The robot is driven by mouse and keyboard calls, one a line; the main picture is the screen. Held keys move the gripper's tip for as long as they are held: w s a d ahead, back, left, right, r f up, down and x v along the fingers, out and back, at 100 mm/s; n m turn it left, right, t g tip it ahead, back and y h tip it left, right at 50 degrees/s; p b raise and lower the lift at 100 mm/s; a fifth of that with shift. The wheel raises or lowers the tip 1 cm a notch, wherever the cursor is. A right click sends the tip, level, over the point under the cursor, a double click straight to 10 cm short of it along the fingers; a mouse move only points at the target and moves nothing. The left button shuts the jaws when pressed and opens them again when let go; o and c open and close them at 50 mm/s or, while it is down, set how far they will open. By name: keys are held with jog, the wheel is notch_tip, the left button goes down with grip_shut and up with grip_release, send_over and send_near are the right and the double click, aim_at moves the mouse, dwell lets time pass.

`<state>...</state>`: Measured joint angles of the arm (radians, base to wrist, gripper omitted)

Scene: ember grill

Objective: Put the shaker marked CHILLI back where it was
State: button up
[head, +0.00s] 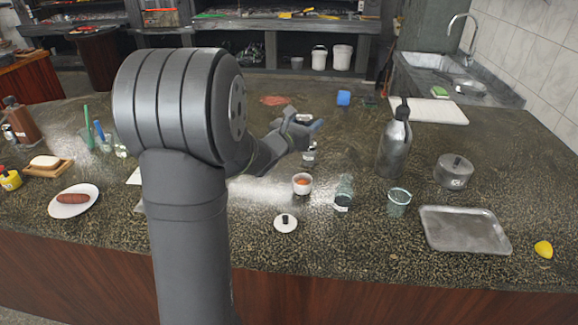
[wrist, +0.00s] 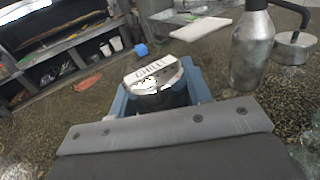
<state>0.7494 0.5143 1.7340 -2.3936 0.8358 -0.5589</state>
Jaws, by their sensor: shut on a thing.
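My gripper (head: 303,130) is over the middle of the stone counter in the head view, reaching away from my arm. In the wrist view its blue fingers (wrist: 160,92) are closed around the shaker marked CHILLI (wrist: 155,73). The shaker has a pale, metallic-looking top with dark lettering and a dark body. Its lower part is hidden behind my gripper in the wrist view. A small shiny piece (head: 309,156) shows just below my gripper in the head view; I cannot tell whether it is the held shaker or another thing.
A steel bottle (head: 394,150), a pot (head: 454,172) and a metal tray (head: 463,231) are right.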

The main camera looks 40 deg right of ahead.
jog(key=d+f, duration=0.4)
jog(key=w+a+f, duration=0.1)
jog(key=w+f, duration=0.1)
jog(key=w, duration=0.1)
jog(key=w+a+f, duration=0.1)
jog(key=w+f, duration=0.1)
jog(key=w, duration=0.2)
jog(key=w+a+f, duration=0.1)
jog(key=w+f, duration=0.2)
jog(key=w, duration=0.1)
jog(key=shift+w+a, duration=0.1)
jog(key=shift+w, duration=0.15)
jog(key=shift+f, duration=2)
jog(key=shift+f, duration=0.1)
jog(key=o, duration=1)
jog(key=shift+o, duration=0.2)
jog(key=v, duration=1.2)
jog(key=shift+s, duration=0.15)
